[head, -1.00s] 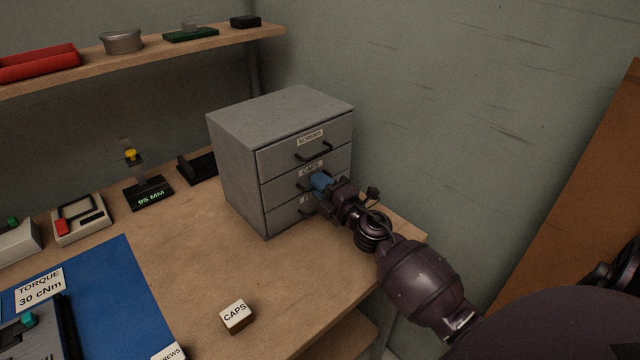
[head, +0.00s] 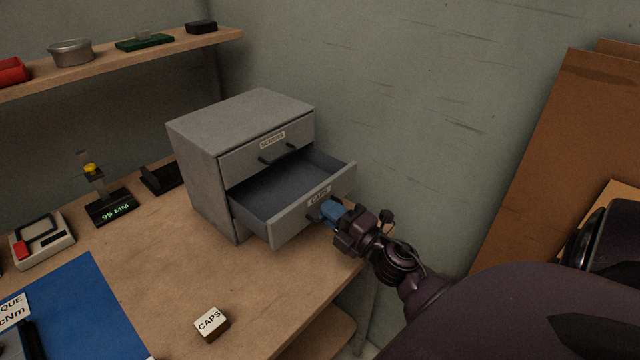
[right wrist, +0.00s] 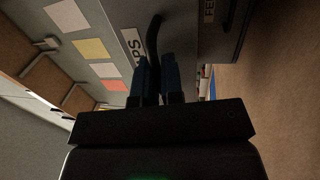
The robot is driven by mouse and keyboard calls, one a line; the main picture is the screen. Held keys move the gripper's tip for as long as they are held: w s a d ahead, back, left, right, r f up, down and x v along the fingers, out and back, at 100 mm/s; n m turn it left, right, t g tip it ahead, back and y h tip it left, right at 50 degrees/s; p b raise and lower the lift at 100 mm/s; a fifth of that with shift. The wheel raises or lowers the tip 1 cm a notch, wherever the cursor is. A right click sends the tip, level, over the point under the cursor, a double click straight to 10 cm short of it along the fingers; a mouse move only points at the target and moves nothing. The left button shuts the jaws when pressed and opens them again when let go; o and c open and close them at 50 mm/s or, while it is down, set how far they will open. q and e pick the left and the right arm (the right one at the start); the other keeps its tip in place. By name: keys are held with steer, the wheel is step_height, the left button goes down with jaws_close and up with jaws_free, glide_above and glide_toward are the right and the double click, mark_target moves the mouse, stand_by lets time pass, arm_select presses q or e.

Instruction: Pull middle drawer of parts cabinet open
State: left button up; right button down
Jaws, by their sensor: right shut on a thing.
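The grey parts cabinet (head: 200,180) stands at the back right of the workbench. Its middle drawer (head: 290,221), labelled CAPS, is pulled well out, and its visible inside looks empty. The top drawer (head: 266,150), labelled SCREWS, is closed. The bottom drawer is mostly hidden behind the middle one in the head view. My right gripper (head: 327,212) is shut on the middle drawer's dark handle, which shows between the blue fingers in the right wrist view (right wrist: 154,45). My left gripper is not in view.
A small block (head: 211,323) labelled CAPS lies on the bench in front of the cabinet. A black stand marked 95 MM (head: 112,207) and a blue mat (head: 75,300) are to the left. The wall is close on the right. Brown boards (head: 545,150) lean there.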

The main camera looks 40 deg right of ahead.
steer(key=c, duration=1.3)
jaws_free()
steer(key=shift+s, duration=0.1)
steer(key=s+f, duration=0.2)
steer(key=s, duration=0.8)
steer(key=shift+s+d+b, duration=0.25)
steer(key=shift+d+b, duration=0.15)
steer(key=shift+b, duration=0.05)
